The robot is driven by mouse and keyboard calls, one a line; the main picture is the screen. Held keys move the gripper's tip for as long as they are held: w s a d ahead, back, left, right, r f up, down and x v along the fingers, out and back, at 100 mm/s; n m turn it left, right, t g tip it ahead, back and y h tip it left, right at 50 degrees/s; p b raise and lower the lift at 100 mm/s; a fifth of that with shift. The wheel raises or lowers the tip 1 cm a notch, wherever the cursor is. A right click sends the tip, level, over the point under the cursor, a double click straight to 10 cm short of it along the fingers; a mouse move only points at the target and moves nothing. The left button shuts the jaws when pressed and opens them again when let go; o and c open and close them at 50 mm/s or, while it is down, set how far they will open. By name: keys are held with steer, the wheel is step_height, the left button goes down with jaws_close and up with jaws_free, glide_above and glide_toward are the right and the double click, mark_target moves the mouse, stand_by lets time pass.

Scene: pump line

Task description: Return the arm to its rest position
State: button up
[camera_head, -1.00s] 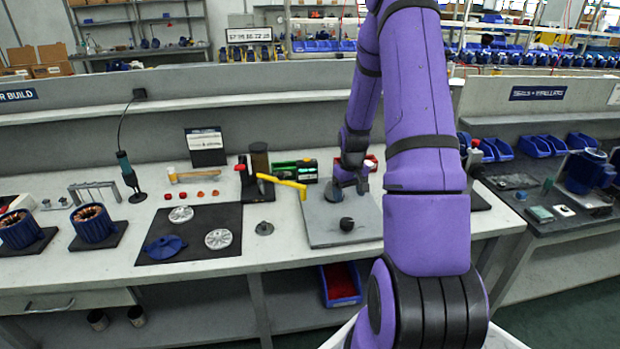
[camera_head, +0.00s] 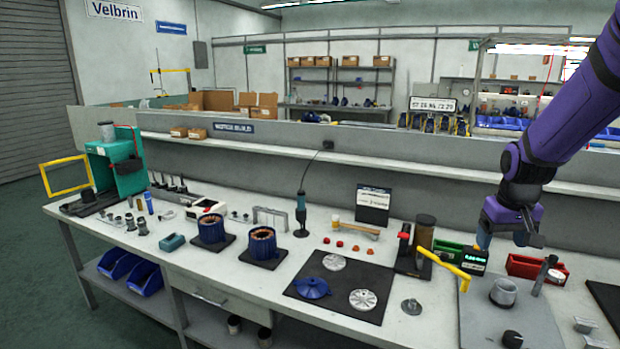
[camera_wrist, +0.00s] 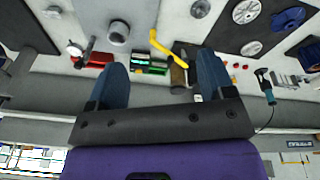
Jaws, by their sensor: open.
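My purple arm (camera_head: 575,120) comes in from the upper right of the head view, bent at a dark joint. My gripper (camera_head: 508,243) hangs at its end above the right part of the bench, in front of the red bin (camera_head: 537,267). In the wrist view its two blue fingers (camera_wrist: 163,68) stand wide apart with nothing held between them. The bench items seen beyond the fingers look well clear of them. Whether the arm is at its rest position cannot be told.
The bench (camera_head: 240,280) carries a yellow-handled tool (camera_head: 443,262), a black mat (camera_head: 325,303) with pump parts, two blue stators and a grey plate (camera_head: 478,318) with a grey cup (camera_head: 503,292). A green frame (camera_head: 118,165) stands at the far left. The space above the bench middle is clear.

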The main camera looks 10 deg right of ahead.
steer(key=s+a+r+n+t, duration=0.1)
steer(key=s+a+r, duration=0.6)
steer(key=s+a, duration=0.1)
steer(key=s+a+r+n+t+y, duration=0.1)
steer(key=s+a+r+t, duration=0.1)
steer(key=s+a+r, duration=0.5)
steer(key=s+a, duration=0.2)
steer(key=s, duration=0.2)
steer(key=shift+r, duration=0.1)
stand_by(0.4)
